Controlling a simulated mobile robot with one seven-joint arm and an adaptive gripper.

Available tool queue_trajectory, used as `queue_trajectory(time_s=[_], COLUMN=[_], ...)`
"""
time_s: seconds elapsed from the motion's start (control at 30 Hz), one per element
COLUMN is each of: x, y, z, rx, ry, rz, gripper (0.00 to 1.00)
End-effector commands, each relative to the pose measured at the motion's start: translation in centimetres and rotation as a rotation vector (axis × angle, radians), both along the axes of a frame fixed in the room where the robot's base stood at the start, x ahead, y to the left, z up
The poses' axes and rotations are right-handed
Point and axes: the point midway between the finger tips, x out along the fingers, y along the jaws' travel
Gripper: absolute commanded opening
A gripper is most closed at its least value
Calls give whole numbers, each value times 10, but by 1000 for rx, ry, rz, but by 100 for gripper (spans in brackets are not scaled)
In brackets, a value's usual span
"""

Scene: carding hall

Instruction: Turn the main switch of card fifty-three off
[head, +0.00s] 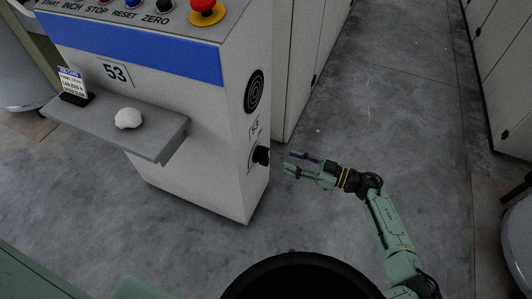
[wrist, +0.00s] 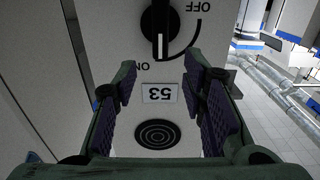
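The main switch is a black rotary knob (wrist: 157,30) on the side panel of the machine marked 53. It shows in the head view (head: 261,155) low on the panel. In the wrist view, which is upside down, its white pointer line aims down towards the ON label (wrist: 140,66); the OFF label (wrist: 184,7) is at the arc's other end. My gripper (head: 289,163) is open and empty, just right of the knob and apart from it. In the wrist view its fingers (wrist: 160,85) frame the 53 plate (wrist: 160,93), with the knob beyond them.
A round black ringed disc (head: 254,91) is above the switch on the same panel. A grey shelf (head: 160,148) with a white lump (head: 128,118) juts from the front. A red button (head: 205,8) is on top. Floor (head: 350,105) right of the machine is clear.

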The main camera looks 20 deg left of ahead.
Motion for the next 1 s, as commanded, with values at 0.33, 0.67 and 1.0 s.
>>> queue_trajectory(time_s=[0.33,0.67,1.0], x=[1,2,2], y=[67,90,89], z=[2,0,0], rx=[5,2,2], ry=[1,0,0], rz=[1,-1,-1], gripper=[38,38,30])
